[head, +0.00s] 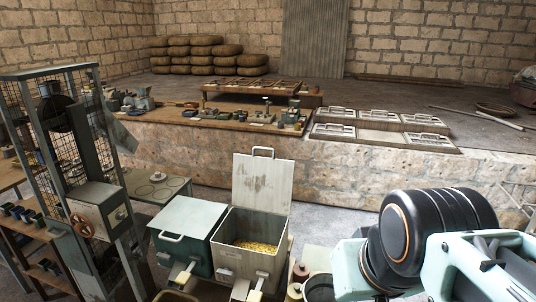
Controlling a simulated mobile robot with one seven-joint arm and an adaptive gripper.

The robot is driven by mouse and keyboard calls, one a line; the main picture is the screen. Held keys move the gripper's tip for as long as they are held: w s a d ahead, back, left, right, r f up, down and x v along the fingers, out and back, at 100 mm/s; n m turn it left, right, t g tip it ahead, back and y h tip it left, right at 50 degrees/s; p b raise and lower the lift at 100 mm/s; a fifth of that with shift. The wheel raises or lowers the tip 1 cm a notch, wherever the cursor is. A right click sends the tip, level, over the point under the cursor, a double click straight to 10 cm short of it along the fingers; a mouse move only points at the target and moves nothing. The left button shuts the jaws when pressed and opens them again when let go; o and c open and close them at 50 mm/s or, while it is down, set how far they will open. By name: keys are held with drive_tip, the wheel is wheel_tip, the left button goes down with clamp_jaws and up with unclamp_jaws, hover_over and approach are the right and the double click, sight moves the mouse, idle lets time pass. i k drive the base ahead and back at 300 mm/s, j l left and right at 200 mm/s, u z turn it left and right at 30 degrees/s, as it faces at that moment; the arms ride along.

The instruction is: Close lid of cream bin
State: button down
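The cream bin (227,262) stands on the floor in front of the stone ledge, in the lower middle of the head view. Its lid (262,184) is raised upright at the back, with stained paint and a handle on its top edge. Yellow grain-like pieces (257,246) lie inside the open bin. My arm (440,235) comes in at the lower right, to the right of the bin and apart from it. I cannot make out my gripper's fingers in this view.
A green bin (186,238) with its lid shut stands directly left of the cream bin. Pale-ended levers (262,275) stick out at the front. A dark round container (318,288) stands to the right. A mesh-sided machine (80,160) rises at the left.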

sight(260, 183)
drive_tip(key=k+l, duration=0.1)
drive_tip(key=l, duration=0.3)
drive_tip(key=k+l+u, duration=0.15)
drive_tip(key=l, duration=0.2)
drive_tip(key=l+u, duration=0.1)
drive_tip(key=l, duration=0.7)
drive_tip(key=l+u, duration=0.1)
drive_tip(key=l, duration=0.3)
drive_tip(key=i+l+u, duration=0.1)
drive_tip(key=l, duration=0.3)
drive_tip(key=i+l, duration=0.15)
drive_tip(key=l, duration=0.25)
drive_tip(key=i+l+u, duration=0.15)
drive_tip(key=l, duration=0.25)
drive_tip(key=i+l+u, duration=0.1)
drive_tip(key=i+l, duration=0.4)
drive_tip(key=l, duration=0.2)
drive_tip(key=i+l+u, duration=0.15)
drive_tip(key=i+l, duration=0.35)
drive_tip(key=l, duration=0.25)
drive_tip(key=i+l+u, duration=0.15)
drive_tip(key=i+l, duration=0.2)
drive_tip(key=i, duration=0.15)
drive_tip(key=i+l+u, duration=0.15)
drive_tip(key=i+l, duration=0.25)
drive_tip(key=i, duration=0.15)
drive_tip(key=i+l+u, duration=0.1)
drive_tip(key=l, duration=0.3)
drive_tip(key=i, duration=0.1)
